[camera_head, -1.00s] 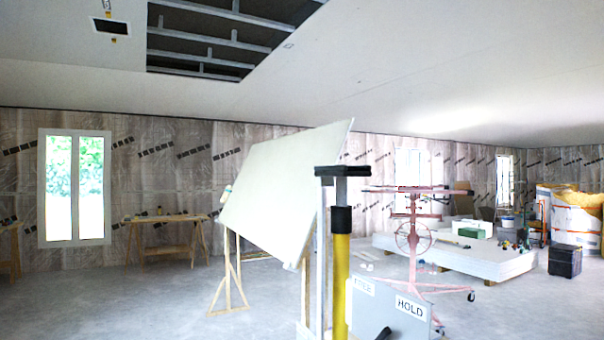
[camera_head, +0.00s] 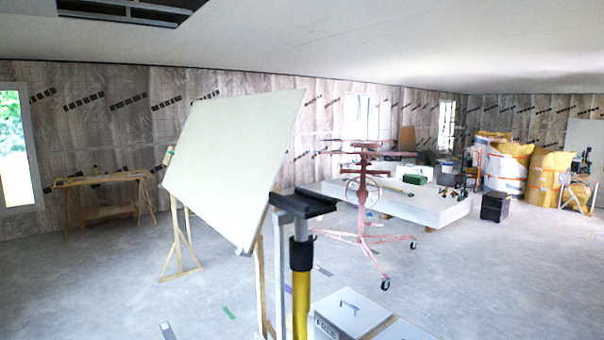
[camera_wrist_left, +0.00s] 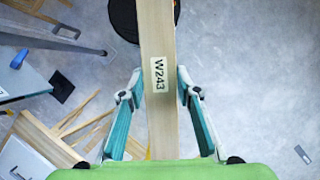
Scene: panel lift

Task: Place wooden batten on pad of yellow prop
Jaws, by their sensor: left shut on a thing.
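The wooden batten (camera_wrist_left: 157,120), a pale plank with a "W243" label, runs up the middle of the left wrist view. My left gripper (camera_wrist_left: 160,74) has a teal finger on each side of it and is shut on it. The batten's far end is cut off by the frame's top. The yellow prop (camera_head: 301,300) stands upright in the head view, with a black collar and a flat black pad (camera_head: 303,205) on top. The pad's top looks bare. Neither gripper nor the batten shows in the head view. My right gripper is in neither view.
A tilted white panel (camera_head: 235,165) stands just left of the prop. Grey boxes (camera_head: 350,312) lie at the prop's foot. A red wheeled lift (camera_head: 362,200) and a stack of boards (camera_head: 410,205) stand behind. Open floor (camera_head: 520,280) lies to the right.

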